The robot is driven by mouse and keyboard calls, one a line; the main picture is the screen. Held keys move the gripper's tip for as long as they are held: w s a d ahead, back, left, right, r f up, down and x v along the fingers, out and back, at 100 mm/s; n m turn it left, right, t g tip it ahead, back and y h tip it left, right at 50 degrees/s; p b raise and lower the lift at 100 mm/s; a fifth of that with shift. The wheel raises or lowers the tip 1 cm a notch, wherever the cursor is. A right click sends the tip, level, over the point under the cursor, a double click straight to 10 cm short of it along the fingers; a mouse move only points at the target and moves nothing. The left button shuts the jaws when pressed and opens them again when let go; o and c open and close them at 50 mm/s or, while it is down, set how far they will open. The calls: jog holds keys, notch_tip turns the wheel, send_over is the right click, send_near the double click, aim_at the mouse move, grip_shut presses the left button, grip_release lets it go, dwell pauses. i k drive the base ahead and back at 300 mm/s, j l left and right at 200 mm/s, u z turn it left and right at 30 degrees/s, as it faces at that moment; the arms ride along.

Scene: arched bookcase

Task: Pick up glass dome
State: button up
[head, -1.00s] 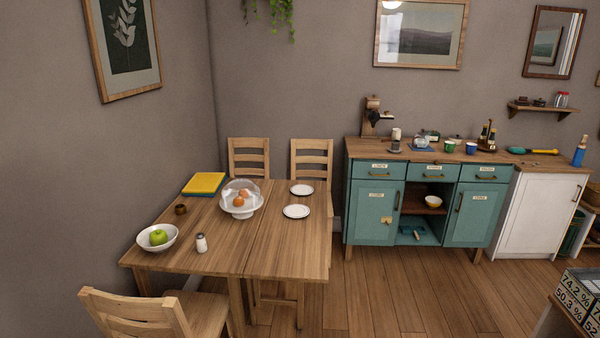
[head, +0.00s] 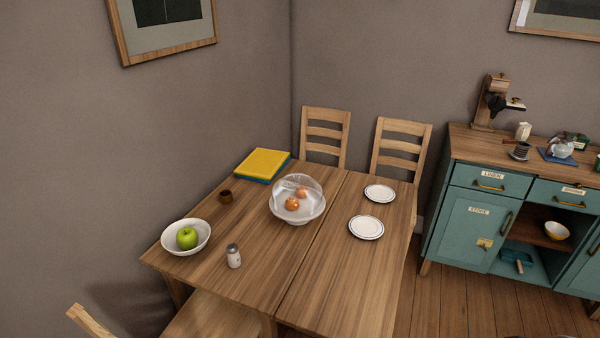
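The clear glass dome (head: 297,183) sits on a white stand (head: 298,218) near the middle of the wooden dining table. Several reddish-orange fruits show through the glass beneath it. My gripper is not visible in the head view. A small dark shape at the bottom right edge is too cut off to identify.
On the table (head: 330,285) are a white bowl (head: 198,247) with a green apple, a shaker (head: 233,257), a brown cup (head: 225,196), yellow and blue books (head: 263,163) and two plates (head: 366,228). Chairs (head: 398,150) stand around it. A teal cabinet (head: 465,222) is at right.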

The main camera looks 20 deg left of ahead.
aim_at(295, 195)
jog(key=i+l+u, duration=0.1)
jog(key=i+u, duration=0.3)
jog(key=i+l+u, duration=0.2)
jog(key=i+u, duration=0.25)
jog(key=i+l+u, duration=0.55)
jog(key=l+u, duration=0.25)
jog(key=i+l+u, duration=0.25)
jog(key=l+u, duration=0.15)
jog(key=i+l+u, duration=0.1)
jog(key=l+u, duration=0.75)
jog(key=l, duration=0.3)
